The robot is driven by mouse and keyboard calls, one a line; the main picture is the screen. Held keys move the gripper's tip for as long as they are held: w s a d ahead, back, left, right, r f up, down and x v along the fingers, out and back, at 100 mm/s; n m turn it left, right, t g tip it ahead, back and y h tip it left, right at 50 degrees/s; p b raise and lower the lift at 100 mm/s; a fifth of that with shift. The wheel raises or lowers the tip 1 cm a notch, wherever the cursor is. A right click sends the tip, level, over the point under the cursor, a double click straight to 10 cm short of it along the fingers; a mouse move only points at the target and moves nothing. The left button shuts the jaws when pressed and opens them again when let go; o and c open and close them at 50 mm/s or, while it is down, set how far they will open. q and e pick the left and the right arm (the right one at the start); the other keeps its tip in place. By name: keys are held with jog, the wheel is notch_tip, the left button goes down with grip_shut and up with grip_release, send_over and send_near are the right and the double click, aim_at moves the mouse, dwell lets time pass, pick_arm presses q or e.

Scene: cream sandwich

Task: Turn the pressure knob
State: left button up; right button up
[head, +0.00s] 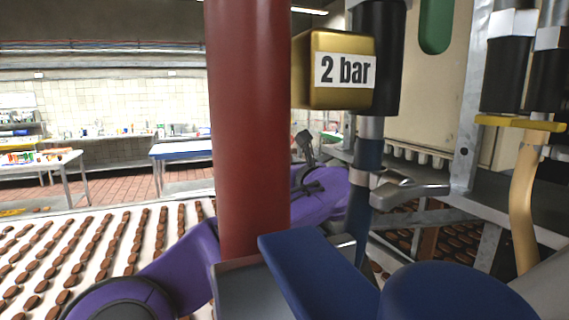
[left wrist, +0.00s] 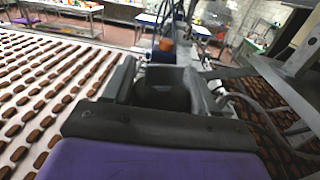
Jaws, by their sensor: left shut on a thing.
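In the head view a gold box (head: 338,70) labelled "2 bar" sits against a black cylinder (head: 384,55) at the upper middle. My left gripper (left wrist: 160,82) fills the middle of the left wrist view, its dark grey jaws shut around a dark, rounded piece (left wrist: 163,96), which looks like the knob. In the head view the dark end of the left gripper (head: 306,147) shows small, below the gold box, beyond a dark red upright part that hides some of that area. I cannot make out the knob's marking or angle. My right gripper is not in view.
A metal lever handle (head: 408,189) and blue hose (head: 363,190) hang below the black cylinder. A tan hose (head: 524,205) is farther right. Blue-topped tables (head: 180,150) stand far back.

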pick_arm(q)
jog(key=shift+f, duration=0.15)
jog(key=o, duration=0.7)
jog(key=shift+w, duration=0.15)
jog(key=b+v, duration=0.2)
jog(key=v, duration=0.1)
jog(key=b+v, duration=0.1)
jog(key=b, duration=0.1)
jog(key=shift+s+d+f, duration=0.15)
jog(key=shift+s+f, duration=0.2)
jog(key=shift+f, duration=0.05)
jog(key=b+v, duration=0.2)
jog(key=v, duration=0.3)
jog(key=shift+r, duration=0.2)
jog(key=shift+s+d+r+b, duration=0.1)
jog(key=shift+s+d+b, duration=0.1)
jog(key=shift+s+b, duration=0.15)
jog(key=shift+a, duration=0.1)
